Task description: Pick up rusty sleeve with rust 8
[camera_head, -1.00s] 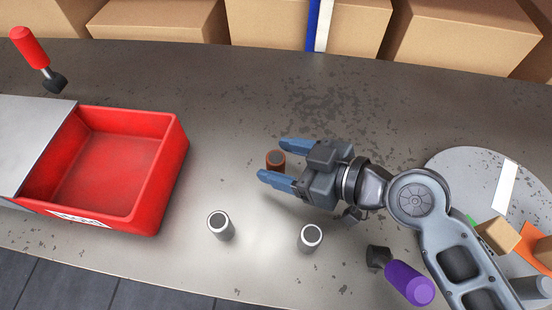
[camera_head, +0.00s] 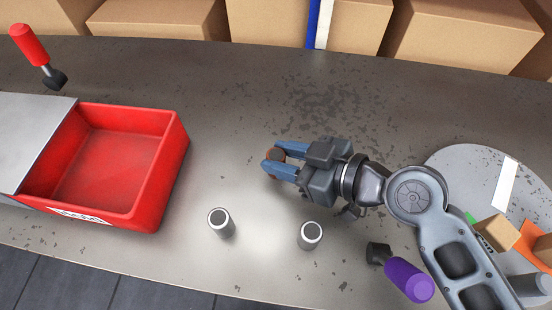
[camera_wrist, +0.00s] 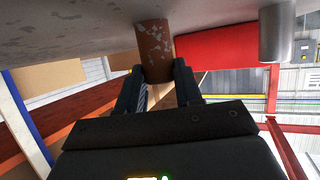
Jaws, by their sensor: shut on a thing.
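The rusty sleeve (camera_head: 277,154) stands near the middle of the table, a brown-orange cylinder partly hidden by my fingers. It also shows in the wrist view (camera_wrist: 154,48), with a speckled rusty surface. My gripper (camera_head: 275,160) has its blue fingers shut on the sleeve, one on each side. In the wrist view my gripper (camera_wrist: 157,80) shows both fingertips against the sleeve's sides. The sleeve's end meets the table surface in the wrist view, so it appears to rest on the table.
Two grey metal sleeves stand in front, one left (camera_head: 221,222) and one right (camera_head: 310,235). A red bin (camera_head: 160,180) is at the left. A purple-handled tool (camera_head: 408,282) lies near my arm. A round grey plate (camera_head: 460,165) with blocks is at the right. Cardboard boxes (camera_head: 300,20) line the back.

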